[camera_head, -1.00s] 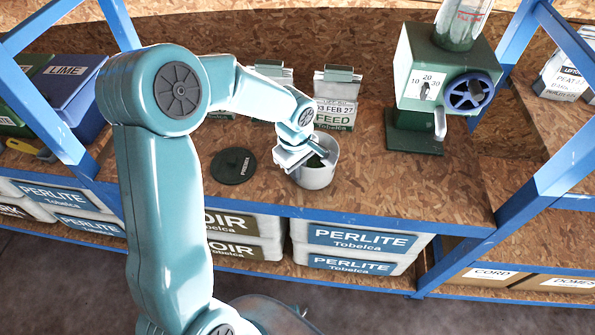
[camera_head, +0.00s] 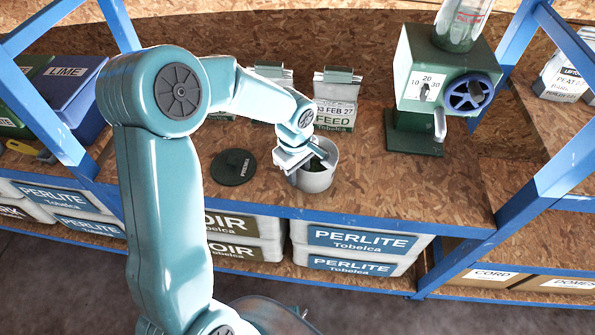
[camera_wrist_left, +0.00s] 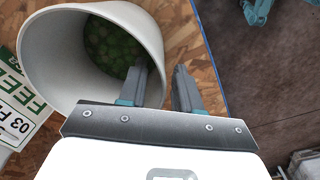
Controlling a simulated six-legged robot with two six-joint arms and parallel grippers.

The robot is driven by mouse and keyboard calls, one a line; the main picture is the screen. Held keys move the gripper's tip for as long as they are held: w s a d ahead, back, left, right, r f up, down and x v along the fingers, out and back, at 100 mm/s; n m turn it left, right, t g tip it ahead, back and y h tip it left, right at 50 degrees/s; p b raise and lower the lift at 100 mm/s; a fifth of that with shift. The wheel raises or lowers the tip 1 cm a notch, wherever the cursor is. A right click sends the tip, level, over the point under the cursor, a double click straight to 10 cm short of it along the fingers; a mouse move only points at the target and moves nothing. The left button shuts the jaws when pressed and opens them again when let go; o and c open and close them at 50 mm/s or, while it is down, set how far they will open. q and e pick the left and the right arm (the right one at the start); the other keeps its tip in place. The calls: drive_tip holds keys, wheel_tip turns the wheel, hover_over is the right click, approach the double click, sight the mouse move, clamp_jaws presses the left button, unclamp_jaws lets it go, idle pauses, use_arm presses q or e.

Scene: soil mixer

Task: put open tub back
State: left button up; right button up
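The open tub (camera_head: 318,180) is a pale grey-white round pot standing on the wooden shelf, with green granular matter inside. It also shows in the left wrist view (camera_wrist_left: 58,60), its mouth towards the camera. My left gripper (camera_head: 322,158) is at its rim. In the left wrist view the gripper (camera_wrist_left: 160,80) has one finger over the tub's mouth and the other outside the wall. The wall lies between the fingers, with a narrow gap beside the outer one, so it looks open. A dark round lid (camera_head: 234,167) lies flat left of the tub. My right gripper is not in view.
Bags marked FEED (camera_head: 335,108) stand behind the tub. A green dispenser with a blue wheel (camera_head: 440,80) stands to the right. The shelf between tub and dispenser is clear. A blue beam (camera_head: 390,222) edges the shelf front, above PERLITE bags (camera_head: 360,240).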

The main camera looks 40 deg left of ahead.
use_arm(q)
wheel_tip(320, 180, up, 11)
drive_tip(key=shift+s+r+p, duration=0.15)
drive_tip(key=shift+s+p, duration=0.2)
drive_tip(key=shift+p, duration=0.05)
drive_tip(key=shift+s, duration=0.1)
idle(0.3)
